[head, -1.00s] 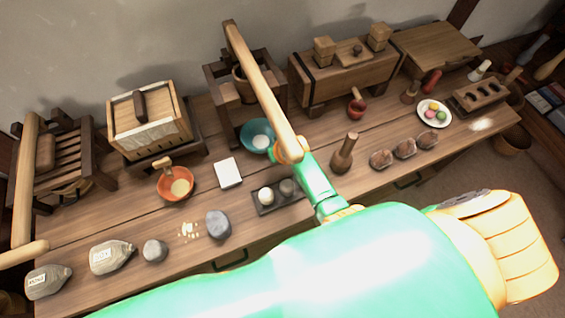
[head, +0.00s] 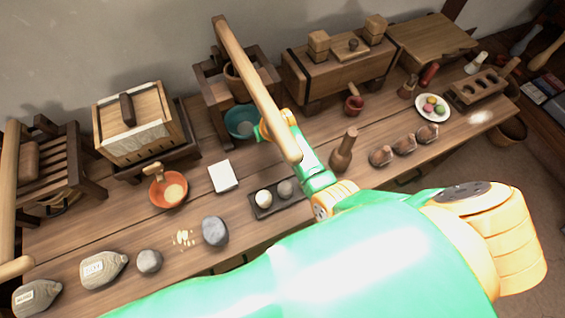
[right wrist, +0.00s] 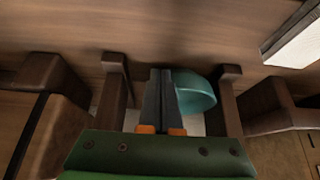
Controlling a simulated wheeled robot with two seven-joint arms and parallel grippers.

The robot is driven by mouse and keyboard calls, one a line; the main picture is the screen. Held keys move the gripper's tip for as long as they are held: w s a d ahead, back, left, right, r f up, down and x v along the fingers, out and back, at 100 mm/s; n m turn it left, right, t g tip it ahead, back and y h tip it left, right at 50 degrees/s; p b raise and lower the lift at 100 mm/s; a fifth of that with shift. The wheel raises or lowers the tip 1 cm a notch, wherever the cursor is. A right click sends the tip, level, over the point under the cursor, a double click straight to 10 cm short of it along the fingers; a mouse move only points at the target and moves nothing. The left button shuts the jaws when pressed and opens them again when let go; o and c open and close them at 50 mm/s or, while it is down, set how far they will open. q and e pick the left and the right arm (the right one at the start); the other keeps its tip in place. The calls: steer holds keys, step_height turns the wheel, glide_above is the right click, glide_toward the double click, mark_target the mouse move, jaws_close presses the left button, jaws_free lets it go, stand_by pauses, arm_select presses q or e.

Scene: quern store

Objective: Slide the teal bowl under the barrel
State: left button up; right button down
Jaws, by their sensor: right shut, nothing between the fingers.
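The teal bowl (head: 240,122) stands on the bench at the front opening of a wooden frame. The barrel (head: 233,82) sits up in that frame, above and behind the bowl, partly hidden by a long wooden beam. My right gripper (head: 259,131) is at the bowl's right side in the head view, partly hidden by its wrist. In the right wrist view my right gripper (right wrist: 161,72) has its dark fingers shut together and empty. The teal bowl (right wrist: 197,94) is right beside them there, between two frame posts; I cannot tell whether they touch. My left gripper is out of view.
The long beam (head: 255,85) slants over the bench close to my right wrist. A white card (head: 223,176), an orange bowl (head: 168,191) and a dark tray (head: 264,211) lie in front. A wooden pestle (head: 343,152) stands to the right.

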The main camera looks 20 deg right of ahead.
steer(key=s, duration=0.8)
steer(key=s+p, duration=0.1)
steer(key=s, duration=0.3)
steer(key=shift+s+d+r, duration=0.2)
steer(key=shift+d, duration=0.05)
